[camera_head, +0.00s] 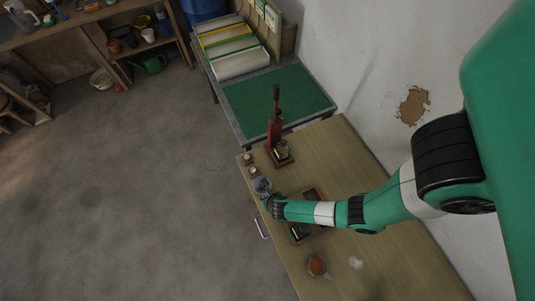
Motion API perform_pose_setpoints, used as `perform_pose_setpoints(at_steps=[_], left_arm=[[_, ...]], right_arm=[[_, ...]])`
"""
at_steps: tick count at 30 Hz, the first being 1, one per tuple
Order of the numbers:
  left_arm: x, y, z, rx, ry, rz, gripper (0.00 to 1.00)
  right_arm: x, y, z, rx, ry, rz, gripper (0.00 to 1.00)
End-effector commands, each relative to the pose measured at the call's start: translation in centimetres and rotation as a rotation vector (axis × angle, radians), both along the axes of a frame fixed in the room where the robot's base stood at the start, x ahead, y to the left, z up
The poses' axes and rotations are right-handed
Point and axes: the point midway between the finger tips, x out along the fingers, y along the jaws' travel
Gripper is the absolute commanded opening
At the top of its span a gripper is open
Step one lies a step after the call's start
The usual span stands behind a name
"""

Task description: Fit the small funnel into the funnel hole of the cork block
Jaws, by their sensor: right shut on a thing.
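My right arm comes in from the right across the wooden bench. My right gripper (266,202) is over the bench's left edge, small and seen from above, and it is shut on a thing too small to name. A grey, glassy round object (262,186) shows right beside its tip; I cannot tell whether it is the small funnel or whether it is held. I cannot pick out the cork block or its funnel hole for sure. A dark tray-like item (300,232) lies just below the arm, partly hidden by it. My left gripper is not in view.
Two small pale round items (250,164) sit near the left edge. A bowl with orange-brown contents (317,267) is nearer. A green-topped table (278,100) adjoins the bench; the wall borders it right.

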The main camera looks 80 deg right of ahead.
Motion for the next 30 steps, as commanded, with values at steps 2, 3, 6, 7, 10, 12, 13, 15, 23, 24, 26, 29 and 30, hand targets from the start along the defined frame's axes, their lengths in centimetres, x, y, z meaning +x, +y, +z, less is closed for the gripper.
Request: perform_pose_setpoints(at_steps=[2, 3, 6, 7, 10, 12, 13, 15, 23, 24, 26, 29, 30], left_arm=[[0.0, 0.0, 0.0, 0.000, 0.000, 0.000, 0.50], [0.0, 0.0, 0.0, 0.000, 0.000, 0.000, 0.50], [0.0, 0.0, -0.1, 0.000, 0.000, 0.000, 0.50], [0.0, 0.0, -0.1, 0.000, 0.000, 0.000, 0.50], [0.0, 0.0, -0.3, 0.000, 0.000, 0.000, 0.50], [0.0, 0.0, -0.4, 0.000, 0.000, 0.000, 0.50], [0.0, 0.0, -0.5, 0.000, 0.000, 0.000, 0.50], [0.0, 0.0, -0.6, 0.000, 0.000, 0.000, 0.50], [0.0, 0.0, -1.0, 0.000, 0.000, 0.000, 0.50], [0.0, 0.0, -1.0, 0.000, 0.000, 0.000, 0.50], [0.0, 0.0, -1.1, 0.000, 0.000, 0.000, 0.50], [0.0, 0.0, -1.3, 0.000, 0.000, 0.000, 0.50], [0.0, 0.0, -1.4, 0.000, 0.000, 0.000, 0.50]], right_arm=[[0.0, 0.0, 0.0, 0.000, 0.000, 0.000, 0.00], [0.0, 0.0, 0.0, 0.000, 0.000, 0.000, 0.00], [0.0, 0.0, -0.1, 0.000, 0.000, 0.000, 0.00], [0.0, 0.0, -0.1, 0.000, 0.000, 0.000, 0.00], [0.0, 0.0, -0.3, 0.000, 0.000, 0.000, 0.00], [0.0, 0.0, -0.5, 0.000, 0.000, 0.000, 0.00], [0.0, 0.0, -0.6, 0.000, 0.000, 0.000, 0.00], [0.0, 0.0, -0.7, -0.001, 0.001, 0.000, 0.00], [0.0, 0.0, -1.2, 0.000, 0.000, 0.000, 0.00], [0.0, 0.0, -1.3, 0.000, 0.000, 0.000, 0.00], [0.0, 0.0, -1.4, 0.000, 0.000, 0.000, 0.00], [0.0, 0.0, -1.6, 0.000, 0.000, -0.001, 0.00], [0.0, 0.0, -1.7, 0.000, 0.000, -0.001, 0.00]])
